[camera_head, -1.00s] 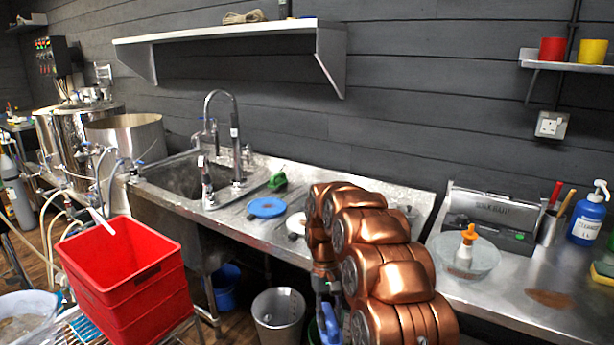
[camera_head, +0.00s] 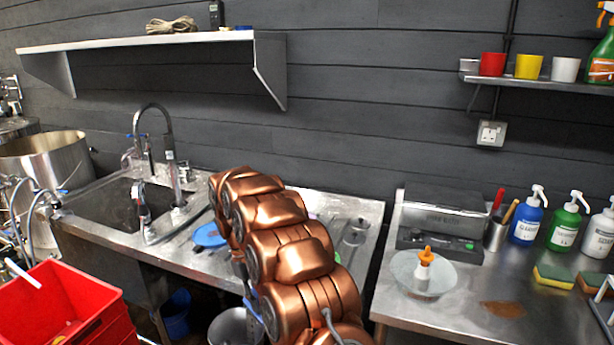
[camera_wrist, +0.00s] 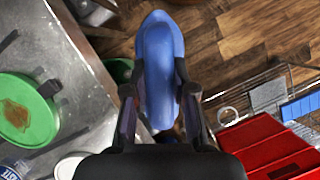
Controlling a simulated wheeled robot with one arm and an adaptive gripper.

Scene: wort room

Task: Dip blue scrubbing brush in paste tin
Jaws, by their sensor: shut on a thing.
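The blue scrubbing brush (camera_wrist: 158,60) is held between the two fingers of my gripper (camera_wrist: 160,95) in the wrist view, with its rounded blue back toward the camera. Its bristles are hidden. The wooden floor shows far below it, and the steel counter (camera_wrist: 45,65) is to its left. In the head view my copper arm hides most of the gripper and brush. I cannot clearly make out the paste tin. A round green lid or dish (camera_wrist: 22,118) with a brown smear lies on the counter, left of my gripper, with a partly cut-off labelled container (camera_wrist: 12,170) below it.
A red crate (camera_head: 75,310) stands at the lower left of the head view.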

